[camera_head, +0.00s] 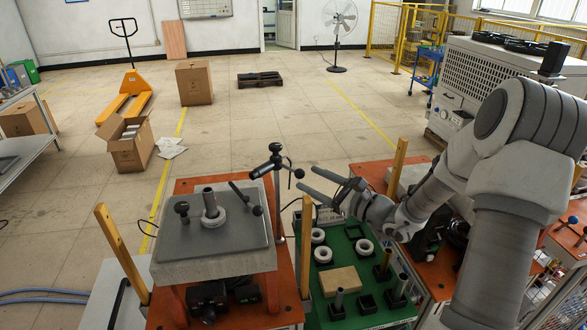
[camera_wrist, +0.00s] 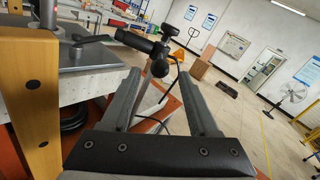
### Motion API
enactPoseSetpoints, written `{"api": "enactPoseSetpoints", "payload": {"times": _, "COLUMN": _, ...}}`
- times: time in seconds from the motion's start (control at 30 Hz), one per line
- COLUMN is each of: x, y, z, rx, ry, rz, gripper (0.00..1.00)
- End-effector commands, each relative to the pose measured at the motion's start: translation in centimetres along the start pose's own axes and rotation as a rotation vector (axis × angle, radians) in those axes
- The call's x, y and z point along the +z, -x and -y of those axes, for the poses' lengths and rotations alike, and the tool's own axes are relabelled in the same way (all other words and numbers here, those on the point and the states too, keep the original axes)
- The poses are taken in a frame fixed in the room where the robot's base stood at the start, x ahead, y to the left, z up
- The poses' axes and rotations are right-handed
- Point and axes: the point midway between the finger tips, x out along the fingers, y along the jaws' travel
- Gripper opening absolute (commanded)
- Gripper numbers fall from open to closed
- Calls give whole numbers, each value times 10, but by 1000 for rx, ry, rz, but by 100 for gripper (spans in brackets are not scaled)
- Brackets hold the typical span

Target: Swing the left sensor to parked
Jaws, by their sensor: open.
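The left sensor (camera_head: 262,170) is a dark cylinder on a jointed clamp atop a thin upright post (camera_head: 279,215). It points left toward the grey heater plate, at the plate's back right corner. In the wrist view the sensor (camera_wrist: 138,42) and its ball joint show just beyond my fingertips, roughly between them. My gripper (camera_head: 307,178) is open and empty, to the right of the sensor post, its fingers pointing left at it. Its two fingers also show spread in the wrist view (camera_wrist: 157,76). I cannot tell whether either finger touches the sensor.
A grey plate (camera_head: 175,252) bears a pale ring around a dark post. A green tray (camera_head: 335,316) with rings, a tan block and dark holders lies below my gripper. Wooden posts (camera_head: 120,250) (camera_head: 306,245) stand close by.

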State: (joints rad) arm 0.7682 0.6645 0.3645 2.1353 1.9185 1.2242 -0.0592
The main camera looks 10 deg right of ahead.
Motion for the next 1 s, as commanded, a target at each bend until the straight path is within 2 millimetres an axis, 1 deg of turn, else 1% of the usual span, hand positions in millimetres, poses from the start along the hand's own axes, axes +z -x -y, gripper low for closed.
{"api": "enactPoseSetpoints", "payload": {"times": 0.03, "x": 2, "y": -12, "z": -1, "rx": 3, "ry": -1, "rz": 2, "gripper": 61}}
{"api": "enactPoseSetpoints", "payload": {"times": 0.1, "x": 1, "y": -26, "z": -1, "rx": 3, "ry": 0, "rz": 2, "gripper": 61}}
{"api": "enactPoseSetpoints", "payload": {"times": 0.2, "x": 2, "y": -43, "z": -1, "rx": 3, "ry": 0, "rz": 2, "gripper": 61}}
{"api": "enactPoseSetpoints", "payload": {"times": 0.3, "x": 1, "y": -55, "z": 0, "rx": 2, "ry": 0, "rz": 2, "gripper": 61}}
{"api": "enactPoseSetpoints", "payload": {"times": 0.5, "x": 0, "y": -66, "z": 0, "rx": 0, "ry": 0, "rz": -1, "gripper": 61}}
{"api": "enactPoseSetpoints", "payload": {"times": 0.73, "x": 0, "y": -66, "z": 0, "rx": 0, "ry": 0, "rz": 0, "gripper": 61}}
{"api": "enactPoseSetpoints", "payload": {"times": 0.77, "x": 0, "y": -66, "z": 0, "rx": 0, "ry": 0, "rz": 0, "gripper": 59}}
{"api": "enactPoseSetpoints", "payload": {"times": 0.8, "x": 0, "y": -66, "z": 0, "rx": 0, "ry": 0, "rz": 0, "gripper": 52}}
{"api": "enactPoseSetpoints", "payload": {"times": 0.87, "x": 0, "y": -66, "z": 0, "rx": 0, "ry": 0, "rz": 0, "gripper": 41}}
{"api": "enactPoseSetpoints", "payload": {"times": 1.0, "x": 0, "y": -66, "z": 0, "rx": 0, "ry": 0, "rz": 0, "gripper": 16}}
